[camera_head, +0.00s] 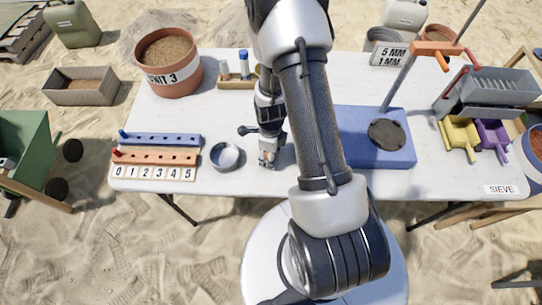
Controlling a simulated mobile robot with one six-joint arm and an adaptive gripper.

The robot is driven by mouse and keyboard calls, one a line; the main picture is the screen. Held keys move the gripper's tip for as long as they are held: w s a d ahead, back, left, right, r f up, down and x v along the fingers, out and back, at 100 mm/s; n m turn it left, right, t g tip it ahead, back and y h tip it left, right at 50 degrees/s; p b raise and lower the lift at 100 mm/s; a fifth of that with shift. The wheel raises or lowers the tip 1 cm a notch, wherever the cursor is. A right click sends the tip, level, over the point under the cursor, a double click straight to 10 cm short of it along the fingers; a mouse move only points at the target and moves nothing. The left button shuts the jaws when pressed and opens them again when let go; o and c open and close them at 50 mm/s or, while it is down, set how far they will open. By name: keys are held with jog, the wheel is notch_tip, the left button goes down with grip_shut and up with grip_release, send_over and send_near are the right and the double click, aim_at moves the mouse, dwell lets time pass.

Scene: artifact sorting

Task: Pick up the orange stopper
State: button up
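I cannot pick out the orange stopper for certain. My gripper (267,162) points down at the white table (225,122), just right of a round metal dish (225,157). Its fingertips are close to the table top, small and partly merged with one another, so I cannot tell whether they are open or hold anything. An orange strip (155,157) with a row of holes and a small red peg lies at the left above number tiles. An orange crosspiece (437,47) sits high on the stand at the right.
A blue strip (160,139) lies behind the orange one. A sand-filled pot (169,62) and a small rack with tubes (237,81) stand at the back. The blue stand base (365,151) is right of my arm. A grey sieve box (490,93) stands far right.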

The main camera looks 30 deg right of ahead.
jog(key=c, duration=0.8)
jog(key=shift+r, duration=0.1)
